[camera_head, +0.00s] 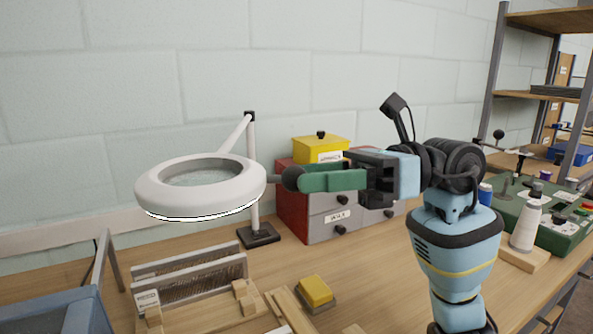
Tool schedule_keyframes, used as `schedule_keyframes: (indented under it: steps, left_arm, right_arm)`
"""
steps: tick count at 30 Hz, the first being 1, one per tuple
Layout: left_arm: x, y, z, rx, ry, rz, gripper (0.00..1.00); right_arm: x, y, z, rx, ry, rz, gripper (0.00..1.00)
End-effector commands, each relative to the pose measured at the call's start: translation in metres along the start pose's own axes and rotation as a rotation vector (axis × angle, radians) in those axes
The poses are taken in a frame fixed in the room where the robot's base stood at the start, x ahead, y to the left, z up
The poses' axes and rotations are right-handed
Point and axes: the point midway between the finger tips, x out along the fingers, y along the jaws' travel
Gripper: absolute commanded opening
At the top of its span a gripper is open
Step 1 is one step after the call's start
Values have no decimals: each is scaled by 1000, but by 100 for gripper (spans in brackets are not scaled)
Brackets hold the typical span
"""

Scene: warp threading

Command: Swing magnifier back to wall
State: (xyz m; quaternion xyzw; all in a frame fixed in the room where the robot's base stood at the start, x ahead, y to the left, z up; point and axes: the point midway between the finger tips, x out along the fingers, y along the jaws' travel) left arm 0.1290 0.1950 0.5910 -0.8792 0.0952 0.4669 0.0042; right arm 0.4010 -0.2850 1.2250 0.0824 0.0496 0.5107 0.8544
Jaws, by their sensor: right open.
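The magnifier has a white ring head (250,186) with a lens, a white arm, and an upright post on a dark base (260,236) at the back of the bench. Its head stands out in front of the post, above the bench. A dark round knob (292,178) sits at the right side of the ring. My right gripper (308,180), with green fingers, comes in from the right with its fingertips at the knob. It is open; whether a finger touches the knob I cannot tell. My left gripper is not in view.
Behind the gripper stands a red and grey drawer box (334,218) with a yellow box (322,148) on top. A wooden comb-like frame (190,278) and a yellow block (315,290) lie below the magnifier. A green case (548,222) is at right. The wall (120,120) is clear.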

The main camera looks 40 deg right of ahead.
Motion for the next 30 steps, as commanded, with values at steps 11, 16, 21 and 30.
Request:
schedule_keyframes:
  steps: [11,16,21,30]
  left_arm:
    - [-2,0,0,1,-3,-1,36]
    - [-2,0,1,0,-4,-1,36]
    - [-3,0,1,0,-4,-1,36]
    - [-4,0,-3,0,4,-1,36]
  right_arm:
    - [26,0,0,1,-1,0,48]
    - [26,0,0,1,0,0,48]
    - [26,0,0,1,0,0,28]
    - [26,0,0,1,0,0,0]
